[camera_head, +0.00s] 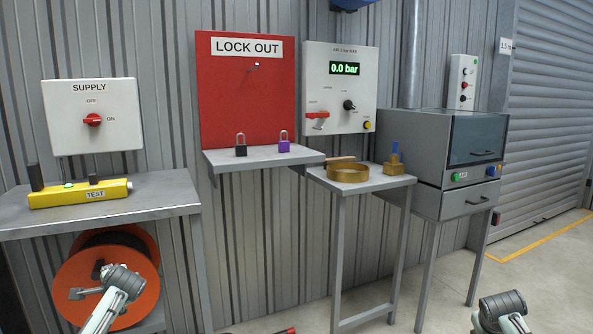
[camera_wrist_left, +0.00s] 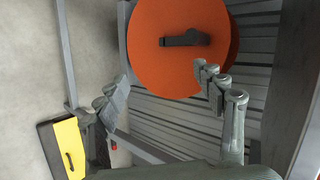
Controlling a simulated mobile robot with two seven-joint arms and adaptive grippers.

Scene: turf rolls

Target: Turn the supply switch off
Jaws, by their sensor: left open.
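The supply switch is a white box (camera_head: 70,138) labelled SUPPLY on the corrugated wall at the left. Its red knob (camera_head: 92,120) lies level, in line with the ON mark on its right; the OFF mark is above it. My left arm comes in low at the left, below and in front of the switch, near an orange reel. In the left wrist view my left gripper (camera_wrist_left: 162,80) is open and empty, its fingers spread in front of the orange reel. The switch is not in the wrist view. My right arm shows at the lower right; its gripper is not visible.
A grey bench (camera_head: 160,200) below the switch carries a yellow tester (camera_head: 80,195). The orange reel (camera_head: 75,280) is under it. A red LOCK OUT board (camera_head: 245,110) with two padlocks, a pressure panel (camera_head: 325,80) and a grey cabinet (camera_head: 415,150) stand to the right.

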